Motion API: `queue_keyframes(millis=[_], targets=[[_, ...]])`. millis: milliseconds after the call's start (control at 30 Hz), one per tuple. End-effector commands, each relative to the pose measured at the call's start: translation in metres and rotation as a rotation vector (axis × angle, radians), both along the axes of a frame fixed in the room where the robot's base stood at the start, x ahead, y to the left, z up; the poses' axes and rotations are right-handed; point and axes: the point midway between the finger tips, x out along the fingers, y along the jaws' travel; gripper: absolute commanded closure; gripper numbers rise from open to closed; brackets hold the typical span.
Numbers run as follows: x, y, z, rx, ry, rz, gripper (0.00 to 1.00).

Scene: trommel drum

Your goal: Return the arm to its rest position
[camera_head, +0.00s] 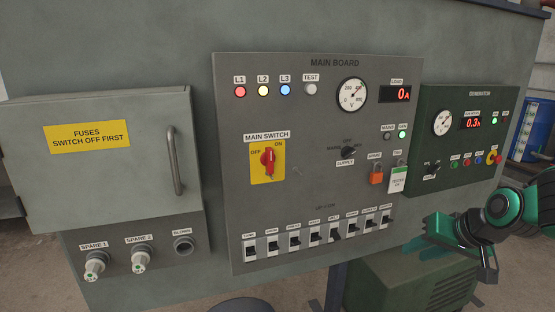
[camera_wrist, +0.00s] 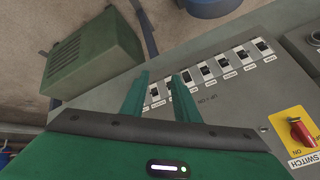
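My gripper (camera_head: 424,246) is at the lower right of the head view, in front of the lower right corner of the main board (camera_head: 225,160). In the wrist view its two green fingers (camera_wrist: 160,76) stand apart with nothing between them. They point toward the row of black breaker switches (camera_head: 317,233), which also shows in the wrist view (camera_wrist: 208,71). I cannot tell how far the fingertips are from the board. My arm reaches in from the right edge of the head view.
The red main switch (camera_head: 268,159) points up toward ON. The generator panel (camera_head: 470,95) is at the right, above my gripper. A green ribbed box (camera_head: 400,285) stands low behind my gripper. The closed fuse cabinet (camera_head: 60,180) is at the left. A blue barrel (camera_head: 533,130) stands far right.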

Motion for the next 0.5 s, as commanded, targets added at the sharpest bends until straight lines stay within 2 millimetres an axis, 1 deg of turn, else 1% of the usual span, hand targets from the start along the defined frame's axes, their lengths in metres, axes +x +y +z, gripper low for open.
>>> queue_keyframes(millis=[33, 67, 100, 133, 167, 200, 267, 300, 400, 500], targets=[[-0.023, -0.013, -0.003, -0.036, 0.067, -0.016, 0.72], [-0.038, -0.021, -0.006, -0.055, 0.113, -0.028, 0.72], [-0.059, -0.031, -0.009, -0.077, 0.176, -0.045, 0.72], [-0.076, -0.038, -0.011, -0.091, 0.223, -0.06, 0.72], [-0.092, -0.044, -0.011, -0.1, 0.268, -0.075, 0.72], [-0.113, -0.051, -0.012, -0.11, 0.327, -0.097, 0.72], [-0.144, -0.06, -0.012, -0.116, 0.41, -0.129, 0.72], [-0.163, -0.064, -0.011, -0.115, 0.459, -0.15, 0.72], [-0.201, -0.069, -0.009, -0.103, 0.559, -0.196, 0.72], [-0.225, -0.069, -0.006, -0.088, 0.621, -0.223, 0.72]])
